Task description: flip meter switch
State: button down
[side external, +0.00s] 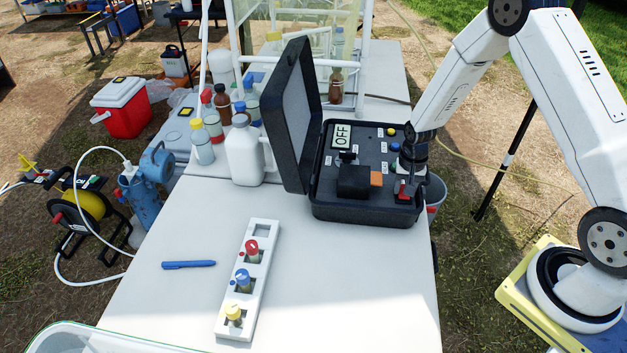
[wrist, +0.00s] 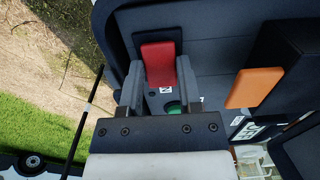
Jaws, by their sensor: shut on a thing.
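The meter is a black open case (side external: 335,205) on the white table, its lid raised on the left. Its display (side external: 342,135) reads OFF. A red switch (side external: 404,190) sits at the panel's front right corner; it shows large in the wrist view (wrist: 158,64). My gripper (side external: 405,181) points down at that corner. In the wrist view its two fingers (wrist: 157,85) stand on either side of the red switch and are shut on it. An orange block (wrist: 254,88) on a black housing lies to the right of the switch in that view.
A white rack (side external: 222,318) with capped vials and a blue pen (side external: 188,264) lie on the table front. A white jug (side external: 245,150) and several bottles stand left of the lid. A clear-walled frame (side external: 300,50) stands behind. The table's front right is clear.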

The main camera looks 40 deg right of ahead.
dwell(0.3)
jog(key=c, duration=0.6)
grip_release()
jog(key=shift+o, duration=0.2)
jog(key=shift+r, duration=0.15)
jog(key=shift+r, duration=3.8)
jog(key=s+a+r+n+t, duration=0.2)
jog(key=s+a+r+n, duration=0.7)
jog(key=s+a+r, duration=0.1)
jog(key=shift+s+a+r+t, duration=0.3)
jog(key=shift+s+a+r, duration=0.1)
jog(key=shift+s+a, duration=0.4)
